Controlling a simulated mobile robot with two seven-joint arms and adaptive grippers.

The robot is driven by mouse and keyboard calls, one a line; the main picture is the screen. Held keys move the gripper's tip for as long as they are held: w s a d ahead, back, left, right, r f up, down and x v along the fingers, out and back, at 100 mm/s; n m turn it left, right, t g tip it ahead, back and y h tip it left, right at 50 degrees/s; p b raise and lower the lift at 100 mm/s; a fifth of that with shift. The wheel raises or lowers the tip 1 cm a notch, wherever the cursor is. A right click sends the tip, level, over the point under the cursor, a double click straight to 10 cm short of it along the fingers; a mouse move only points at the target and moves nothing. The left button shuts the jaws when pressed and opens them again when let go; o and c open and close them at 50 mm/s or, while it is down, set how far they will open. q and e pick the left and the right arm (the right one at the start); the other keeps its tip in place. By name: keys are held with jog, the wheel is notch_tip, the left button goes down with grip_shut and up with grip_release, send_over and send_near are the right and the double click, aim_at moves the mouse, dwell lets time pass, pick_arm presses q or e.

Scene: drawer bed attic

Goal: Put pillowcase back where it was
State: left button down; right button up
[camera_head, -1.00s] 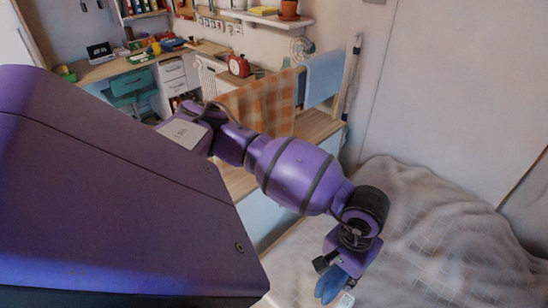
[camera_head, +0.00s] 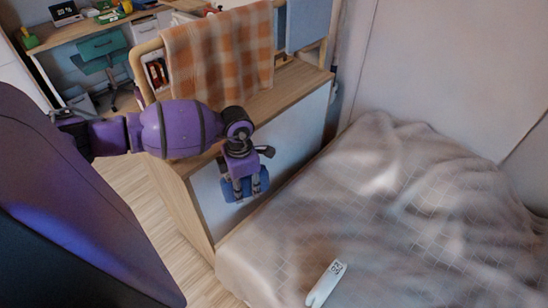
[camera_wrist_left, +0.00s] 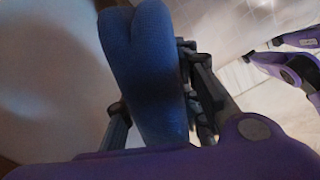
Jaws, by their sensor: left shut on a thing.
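My left gripper (camera_head: 244,180) is shut on a blue folded cloth, the pillowcase (camera_head: 257,187). It holds the cloth in front of the pale blue front of a wooden-topped cabinet (camera_head: 299,121), beyond the bed's left edge in the head view. In the left wrist view the pillowcase (camera_wrist_left: 150,65) is rounded and folded, with the dark fingers (camera_wrist_left: 157,125) on either side of it. Part of it is hidden by the fingers.
A bed with a rumpled grey-beige cover (camera_head: 420,200) fills the right. A white object with a printed label (camera_head: 323,284) lies on it. An orange checked cloth (camera_head: 222,55) and a blue cloth (camera_head: 306,24) hang over the rail above the cabinet. A desk (camera_head: 90,30) stands behind.

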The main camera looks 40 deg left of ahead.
pick_arm(q)
jog(key=s+d+f+p, duration=0.2)
jog(key=s+d+f, duration=0.15)
jog(key=d, duration=0.55)
send_over(271, 248)
jog(key=a, duration=0.1)
notch_tip(271, 248, down, 5)
jog(key=shift+w+f, duration=0.1)
jog(key=shift+w, duration=0.05)
jog(key=shift+d+f, duration=0.3)
jog(key=shift+f, duration=0.1)
jog(key=shift+d+f, duration=0.15)
jog(key=shift+f, duration=1.55)
jog(key=shift+f, duration=0.15)
jog(key=c, duration=1.3)
grip_release()
